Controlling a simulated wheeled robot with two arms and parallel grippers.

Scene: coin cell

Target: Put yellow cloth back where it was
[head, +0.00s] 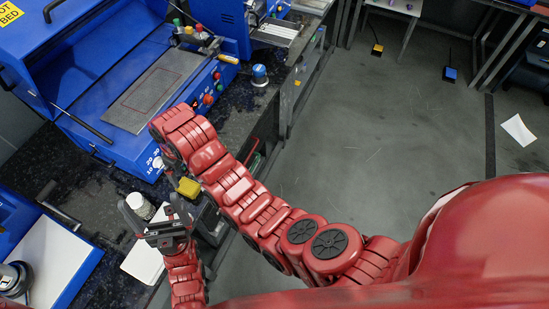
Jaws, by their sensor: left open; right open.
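The yellow cloth (189,188) shows as a small folded yellow block near the counter's front edge, beside a dark grey object. My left gripper (153,205) is open, below and left of the cloth, with its dark fingers spread apart. My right arm reaches in from the right and bends down above the cloth. Its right gripper (175,171) is mostly hidden under the wrist, close to the cloth's upper left. I cannot tell whether it touches the cloth.
A white jar (140,205) stands by my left gripper's fingers. A white sheet (145,258) lies below it. A blue machine (75,75) with a grey plate (155,88) fills the back. A blue round container (260,75) stands at the counter edge. The floor (375,130) is mostly clear.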

